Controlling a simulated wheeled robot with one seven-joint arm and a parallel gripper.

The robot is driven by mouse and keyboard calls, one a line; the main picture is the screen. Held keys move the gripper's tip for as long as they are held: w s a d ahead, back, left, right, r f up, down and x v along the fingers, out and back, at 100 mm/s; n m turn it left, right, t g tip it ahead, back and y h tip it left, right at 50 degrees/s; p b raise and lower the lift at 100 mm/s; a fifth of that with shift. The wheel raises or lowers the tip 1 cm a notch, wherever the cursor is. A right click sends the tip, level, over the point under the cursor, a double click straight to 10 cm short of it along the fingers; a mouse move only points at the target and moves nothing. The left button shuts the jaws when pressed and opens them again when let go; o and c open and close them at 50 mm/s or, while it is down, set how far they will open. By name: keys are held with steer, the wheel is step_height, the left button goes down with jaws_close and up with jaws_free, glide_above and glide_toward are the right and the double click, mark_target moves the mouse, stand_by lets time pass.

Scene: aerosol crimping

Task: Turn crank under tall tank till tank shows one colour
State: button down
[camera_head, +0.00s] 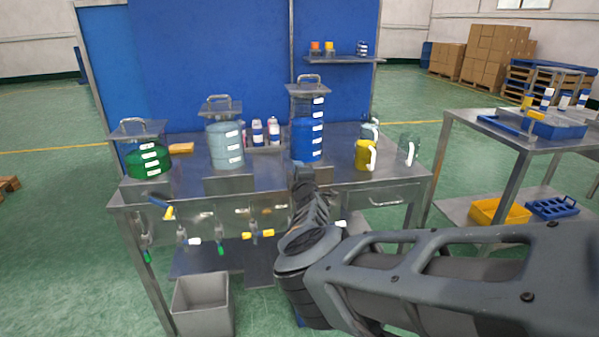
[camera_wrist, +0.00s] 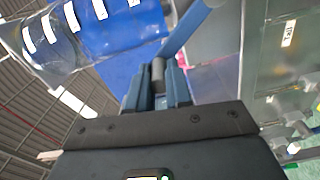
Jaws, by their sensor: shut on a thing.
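The tall tank (camera_head: 308,138) stands at the right of three tanks on the metal bench. It shows blue liquid low down, clear wall above, and white labels; I see no second colour in it. The tank (camera_wrist: 120,25) also fills the upper left of the wrist view. The crank (camera_wrist: 188,30) shows there as a blue arm with a grey handle. My gripper (camera_wrist: 158,88) is shut on that grey handle. In the head view my arm hides the crank and the gripper's fingers. A plate marked "Tall" (camera_wrist: 288,33) is at the right of the wrist view.
A green tank (camera_head: 148,162) and a pale blue tank (camera_head: 225,147) stand to the left. A yellow jug (camera_head: 363,155) and a clear jug (camera_head: 408,150) stand to the right. Valves hang along the front edge. A grey bin (camera_head: 203,307) stands on the floor.

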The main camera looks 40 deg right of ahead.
steer(key=shift+s+d+r+m+p, duration=0.25)
steer(key=shift+d+r+m+p, duration=0.2)
steer(key=shift+r+m+p, duration=0.25)
steer(key=shift+s+d+r+p, duration=0.15)
steer(key=shift+s+d+p, duration=0.4)
steer(key=shift+d+p, duration=0.35)
steer(key=c, duration=1)
jaws_free()
steer(key=shift+c, duration=0.2)
steer(key=p+v, duration=0.4)
steer(key=v, duration=0.4)
